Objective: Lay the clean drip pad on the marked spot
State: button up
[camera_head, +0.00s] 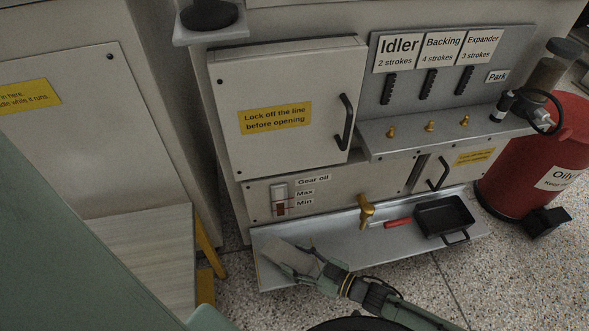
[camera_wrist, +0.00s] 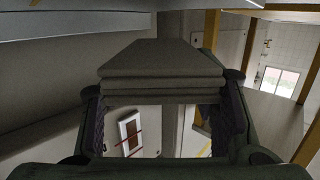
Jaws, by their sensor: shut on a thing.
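The drip pad is a grey-beige, folded-looking piece (camera_wrist: 160,65) across the top of my gripper (camera_wrist: 165,108) in the wrist view, between its two fingers. My gripper is shut on the pad. In the head view my gripper (camera_head: 293,262) holds the pad (camera_head: 304,262) over the left part of the long metal drip tray (camera_head: 345,248). Whether the pad touches the tray is unclear. No marking for the spot can be made out; my gripper and the pad cover part of the tray's left end.
A brass tap (camera_head: 366,210) hangs above the tray's middle. A red oily-waste bin (camera_head: 530,160) stands at right. A wooden-topped surface (camera_head: 150,250) is at left.

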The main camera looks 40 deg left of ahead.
aim_at(295, 263)
jog(key=shift+w+a+f+b, duration=0.1)
jog(key=shift+a+f+b, duration=0.15)
jog(key=shift+f, duration=0.35)
jog(key=shift+s+a+f+b, duration=0.1)
jog(key=shift+f+b, duration=0.2)
jog(key=shift+f, duration=0.25)
jog(key=shift+w+a+f+b, duration=0.1)
jog(key=shift+a+f+b, duration=0.15)
jog(key=shift+f, duration=0.35)
jog(key=shift+f, duration=0.2)
jog(key=o, duration=0.9)
jog(key=shift+o, duration=0.2)
